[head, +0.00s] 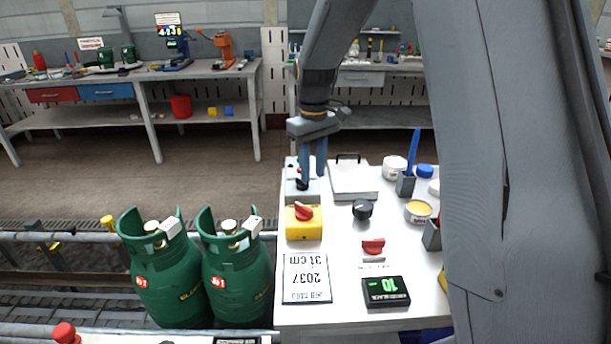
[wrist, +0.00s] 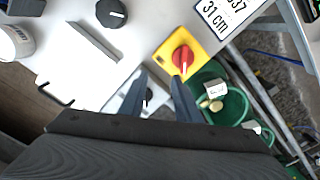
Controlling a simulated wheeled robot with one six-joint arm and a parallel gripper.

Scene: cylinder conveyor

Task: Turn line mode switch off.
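A grey switch box (head: 294,196) with a black knob (head: 302,184) stands at the table's left edge. My gripper (head: 312,179) points down over it. In the wrist view, my gripper's (wrist: 159,80) two fingers are apart, with the black knob (wrist: 148,96) showing between them, closer to the left finger. I cannot tell whether a finger touches it. A yellow box with a red rotary knob (head: 304,212) sits just in front; this red knob also shows in the wrist view (wrist: 182,58). No readable label shows which one is the line mode switch.
A black round knob (head: 362,209) and a red knob (head: 373,246) stand farther right on the white table (head: 345,272). A flat white case (head: 353,182) lies beside the grey box. Green gas cylinders (head: 238,280) stand on the conveyor at left.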

